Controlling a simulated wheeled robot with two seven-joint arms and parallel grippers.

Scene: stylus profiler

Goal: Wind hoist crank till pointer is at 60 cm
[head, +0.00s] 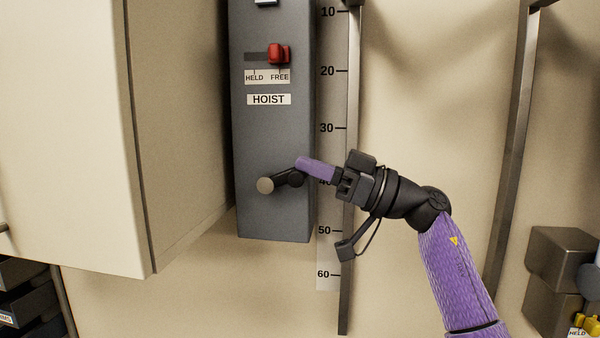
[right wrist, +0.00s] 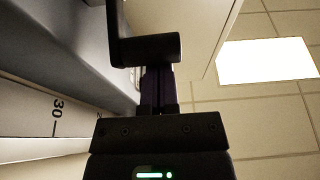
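The grey hoist box (head: 275,140) has a black crank (head: 284,180) low on its front, with a pale round end at left. My right gripper (head: 302,164) reaches in from the right; its purple fingers look close together, their tips beside the crank. In the right wrist view the black crank handle (right wrist: 150,48) crosses in front of the purple fingers (right wrist: 159,90) and hides their tips; I see no clear grasp around it. The centimetre scale (head: 327,272) runs down beside the box; the gripper partly covers it near 40. I cannot make out a pointer. My left gripper is out of view.
A red lever (head: 279,55) on the box sits on the FREE side. A large cream cabinet (head: 70,120) stands close at left. A vertical metal rail (head: 353,90) runs beside the scale. Grey metal blocks (head: 556,260) sit at lower right.

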